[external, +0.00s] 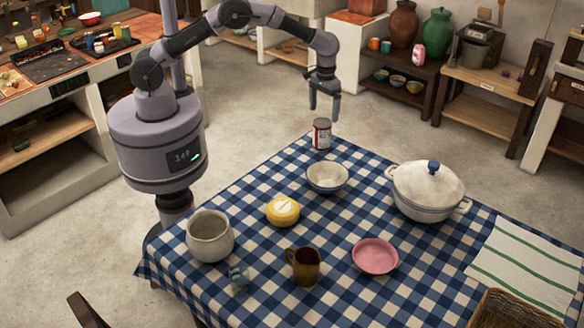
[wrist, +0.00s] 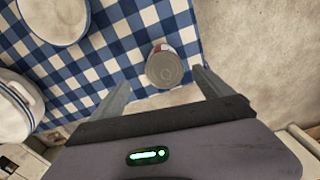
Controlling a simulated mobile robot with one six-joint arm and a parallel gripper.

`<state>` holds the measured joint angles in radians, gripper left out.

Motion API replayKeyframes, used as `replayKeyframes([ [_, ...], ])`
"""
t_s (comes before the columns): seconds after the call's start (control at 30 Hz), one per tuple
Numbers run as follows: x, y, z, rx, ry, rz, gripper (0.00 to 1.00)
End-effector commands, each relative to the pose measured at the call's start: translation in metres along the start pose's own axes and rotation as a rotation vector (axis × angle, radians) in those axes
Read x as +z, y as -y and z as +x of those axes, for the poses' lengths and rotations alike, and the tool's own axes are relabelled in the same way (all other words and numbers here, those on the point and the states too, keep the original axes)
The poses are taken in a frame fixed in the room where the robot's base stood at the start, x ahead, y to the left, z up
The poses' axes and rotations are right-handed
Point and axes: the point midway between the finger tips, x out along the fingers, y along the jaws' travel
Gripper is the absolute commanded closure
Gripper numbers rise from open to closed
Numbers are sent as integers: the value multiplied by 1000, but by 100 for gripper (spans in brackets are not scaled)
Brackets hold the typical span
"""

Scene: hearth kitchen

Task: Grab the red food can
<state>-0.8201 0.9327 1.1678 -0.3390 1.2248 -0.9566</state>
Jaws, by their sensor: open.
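The red food can (external: 321,134) stands upright at the far corner of the checked table. It has a red and white label and a grey metal top. In the wrist view the can (wrist: 164,68) is seen from above, between and just beyond the two fingertips. My gripper (external: 324,103) points down above the can, with a gap between the fingertips and its top. In the wrist view my gripper (wrist: 160,85) is open, with nothing between its fingers.
A white bowl (external: 327,177) stands closest to the can on the table (external: 225,290). A lidded pot (external: 428,190), a yellow round container (external: 283,211), a beige jar (external: 210,235), a brown mug (external: 303,266) and a pink dish (external: 375,257) stand farther off. Bare floor lies beyond the corner.

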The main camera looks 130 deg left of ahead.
Motion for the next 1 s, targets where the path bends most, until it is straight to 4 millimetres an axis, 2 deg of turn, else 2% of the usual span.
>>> replayKeyframes([
  [0.03,0,0,23,-2,2,0,10],
  [0.2,0,0,62,-1,1,2,10],
  [0.43,-1,3,83,-1,-1,3,10],
  [0.63,-3,8,122,-1,-1,4,10],
  [0.83,-3,8,121,0,-2,4,10],
  [0.87,-3,8,121,0,-2,4,14],
  [1.0,-3,8,121,0,-2,4,41],
])
